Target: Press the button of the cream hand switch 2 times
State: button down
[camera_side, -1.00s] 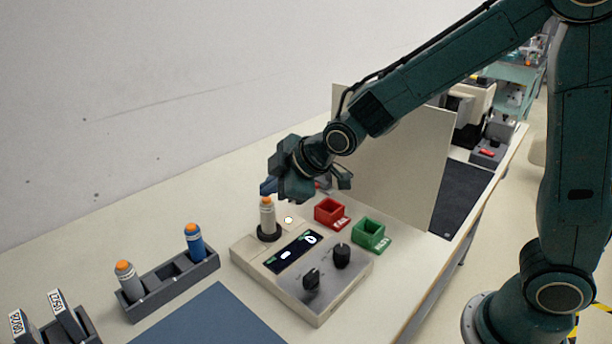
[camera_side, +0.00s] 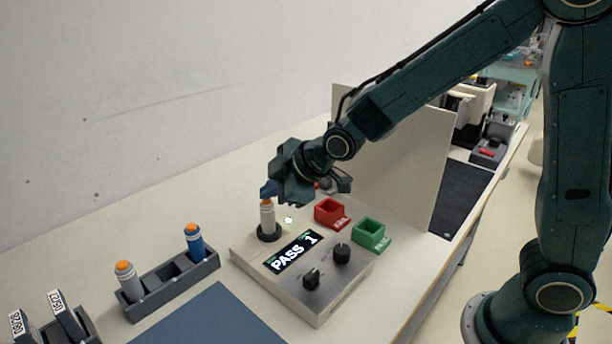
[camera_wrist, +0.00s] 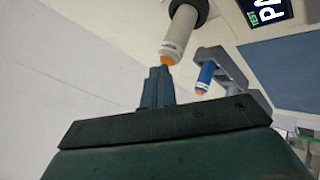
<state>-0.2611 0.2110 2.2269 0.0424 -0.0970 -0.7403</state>
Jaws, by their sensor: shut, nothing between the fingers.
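The cream hand switch (camera_side: 267,217) stands upright in the dark round socket of the tester box (camera_side: 325,301), its orange button (camera_side: 267,202) on top. The tester's screen (camera_side: 292,252) reads "PASS 1". My gripper (camera_side: 267,190) is shut and empty, with its blue fingertips right at the orange button. In the wrist view the closed fingertips (camera_wrist: 160,73) lie right beside the button (camera_wrist: 167,60) of the cream switch (camera_wrist: 180,32). I cannot tell whether they touch it.
A grey rack (camera_side: 206,267) holds a blue switch (camera_side: 195,243) and a grey-white switch (camera_side: 129,281), with an empty slot between. A red FAIL bin (camera_side: 331,213) and green PASS bin (camera_side: 370,235) stand behind the tester. A cream panel (camera_side: 395,165) rises behind my gripper.

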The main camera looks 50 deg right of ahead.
jog(key=shift+r, duration=0.1)
dwell(0.3)
jog(key=shift+r, duration=0.7)
jog(key=shift+r, duration=0.1)
jog(key=shift+r, duration=2.4)
dwell(1.0)
notch_tip(320, 180, up, 4)
jog(key=shift+f, duration=0.1)
jog(key=shift+f, duration=0.15)
dwell(0.4)
jog(key=shift+f, duration=4.25)
